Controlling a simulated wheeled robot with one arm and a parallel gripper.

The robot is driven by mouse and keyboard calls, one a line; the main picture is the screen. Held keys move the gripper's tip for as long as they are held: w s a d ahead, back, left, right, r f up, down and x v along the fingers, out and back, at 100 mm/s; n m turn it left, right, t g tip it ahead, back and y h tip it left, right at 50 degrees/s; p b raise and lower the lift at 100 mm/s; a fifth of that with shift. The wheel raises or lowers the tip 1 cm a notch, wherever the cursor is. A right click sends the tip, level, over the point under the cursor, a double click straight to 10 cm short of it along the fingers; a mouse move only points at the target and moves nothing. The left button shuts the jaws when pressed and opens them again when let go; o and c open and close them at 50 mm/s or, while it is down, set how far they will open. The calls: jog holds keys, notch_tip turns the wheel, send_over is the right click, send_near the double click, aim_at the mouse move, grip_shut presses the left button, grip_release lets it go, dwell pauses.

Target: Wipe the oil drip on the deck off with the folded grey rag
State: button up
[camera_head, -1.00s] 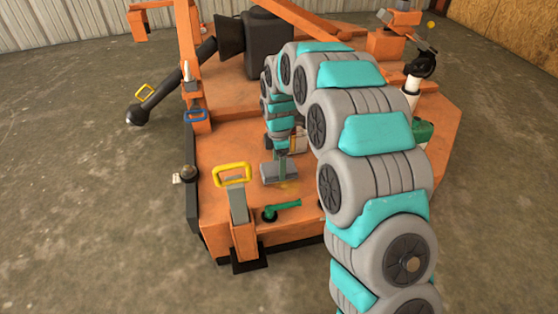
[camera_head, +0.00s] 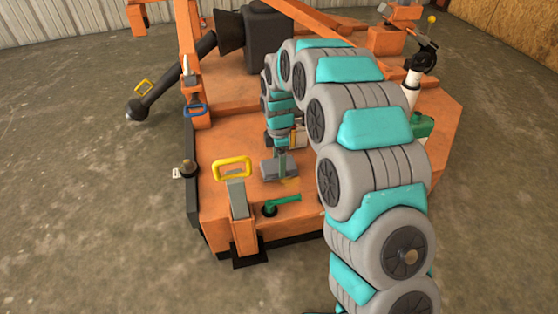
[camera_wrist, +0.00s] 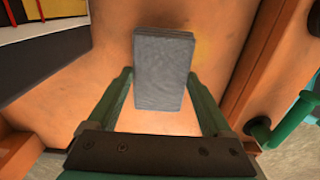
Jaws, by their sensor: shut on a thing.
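The folded grey rag (camera_head: 273,171) is a flat grey block at the orange deck (camera_head: 222,148). It also shows in the wrist view (camera_wrist: 164,62), between the green fingers. My gripper (camera_head: 283,156) is shut on the rag, and its fingers show on both sides of it in the wrist view (camera_wrist: 162,84). The oil drip (camera_head: 291,183) is a faint yellowish stain beside the rag's right front edge. In the wrist view the stain (camera_wrist: 204,45) shows to the right of the rag, partly hidden by it. I cannot tell whether the rag touches the deck.
A green lever (camera_head: 284,201) lies in front of the rag. A post with a yellow handle (camera_head: 232,166) stands to the left. A blue handle (camera_head: 195,111) sits further back. My arm hides the deck's right middle. Bare floor (camera_head: 90,220) lies to the left.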

jog(key=shift+f, duration=0.85)
jog(key=shift+s, duration=0.1)
jog(key=shift+s+d+r, duration=0.1)
jog(key=shift+s+d, duration=0.15)
jog(key=shift+s, duration=0.5)
jog(key=shift+s+d, duration=0.2)
jog(key=shift+s, duration=0.6)
jog(key=shift+s+d+r, duration=0.1)
jog(key=shift+s+d, duration=0.15)
jog(key=shift+s, duration=0.5)
jog(key=shift+s+d+f+p, duration=0.1)
jog(key=shift+s+d+p, duration=0.1)
jog(key=shift+s, duration=0.5)
jog(key=shift+s+d+f+p, duration=0.1)
jog(key=shift+s+d+p, duration=0.1)
jog(key=shift+s, duration=0.45)
jog(key=shift+f, duration=0.1)
